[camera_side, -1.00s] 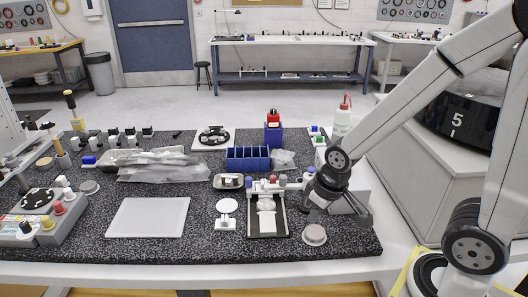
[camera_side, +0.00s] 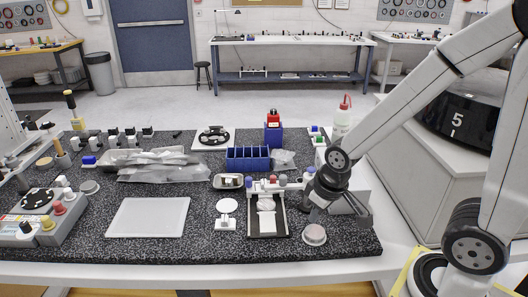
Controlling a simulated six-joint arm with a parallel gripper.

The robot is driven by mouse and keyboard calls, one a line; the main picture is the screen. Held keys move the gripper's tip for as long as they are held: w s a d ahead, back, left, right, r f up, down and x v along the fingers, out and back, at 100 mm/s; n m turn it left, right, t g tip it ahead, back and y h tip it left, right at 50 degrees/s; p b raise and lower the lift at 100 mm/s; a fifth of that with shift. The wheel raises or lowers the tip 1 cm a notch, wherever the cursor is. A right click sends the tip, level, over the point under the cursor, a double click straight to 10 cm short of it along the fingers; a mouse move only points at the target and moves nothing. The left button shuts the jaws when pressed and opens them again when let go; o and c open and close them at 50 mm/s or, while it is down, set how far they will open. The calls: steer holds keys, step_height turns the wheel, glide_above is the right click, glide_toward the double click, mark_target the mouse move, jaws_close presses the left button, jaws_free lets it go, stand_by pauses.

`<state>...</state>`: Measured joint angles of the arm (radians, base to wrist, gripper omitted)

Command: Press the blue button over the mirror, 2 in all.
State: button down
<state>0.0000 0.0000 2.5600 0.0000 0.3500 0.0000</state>
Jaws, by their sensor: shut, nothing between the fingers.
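The mirror fixture (camera_side: 281,227) stands near the front of the dark speckled mat, a small dark-framed panel with a pale shape in its middle. A bar runs across its top and carries coloured buttons. My gripper (camera_side: 362,214) is right of the fixture, apart from the blue button. Its fingers are small and partly hidden by my wrist; they look shut and empty.
A round grey disc (camera_side: 314,235) lies just right of the fixture. A white round-topped stand (camera_side: 226,213) is close on its left. Behind are a metal tray (camera_side: 228,181) and a blue divided bin (camera_side: 247,158). A pale flat board (camera_side: 148,217) lies further left.

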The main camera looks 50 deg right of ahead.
stand_by(0.8)
steer(key=m, duration=0.1)
steer(key=d+r+m, duration=0.1)
steer(key=m, duration=0.1)
steer(key=shift+w+d+r, duration=0.1)
steer(key=shift+w+d, duration=0.05)
steer(key=shift+w, duration=0.25)
steer(key=w+d+r+m+t+y, duration=0.2)
steer(key=w+d+r+m, duration=0.3)
steer(key=m, duration=0.5)
step_height(320, 180, up, 9)
steer(key=m+t+y, duration=0.2)
steer(key=m+t, duration=0.2)
steer(key=m, duration=0.5)
glide_above(315, 168)
steer(key=shift+a+r, duration=0.1)
steer(key=shift+r, duration=0.1)
steer(key=shift+f, duration=0.15)
steer(key=shift+f, duration=4.3)
steer(key=shift+f, duration=0.15)
steer(key=shift+f, duration=0.3)
